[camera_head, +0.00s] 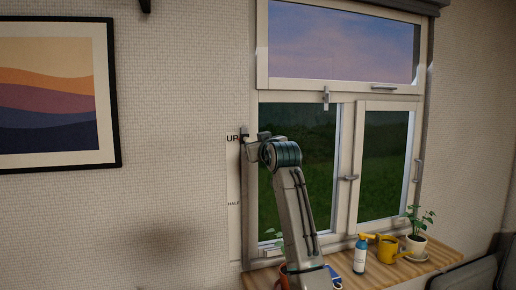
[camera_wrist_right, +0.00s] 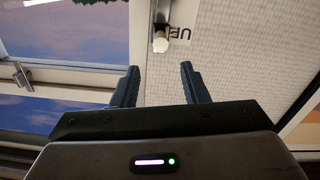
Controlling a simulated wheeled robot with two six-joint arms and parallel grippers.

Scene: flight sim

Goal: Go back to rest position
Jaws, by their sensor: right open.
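My right gripper (camera_wrist_right: 160,72) is open in the right wrist view, with its two dark fingers apart and nothing between them. A small lever with a pale round knob (camera_wrist_right: 160,43) lies just beyond the fingertips, next to the "UP" label (camera_wrist_right: 181,35). In the head view my right arm rises from the bottom to the window's left edge, near the "UP" label (camera_head: 232,138); the arm hides most of the gripper there. A dark part of the lever (camera_head: 243,133) shows beside that label. My left gripper is in neither view.
The window (camera_head: 386,160) fills the centre right. A wooden sill (camera_head: 432,262) holds a blue-and-white spray bottle (camera_head: 361,254), a yellow watering can (camera_head: 386,249) and a potted plant (camera_head: 416,240). A framed picture (camera_head: 113,95) hangs left.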

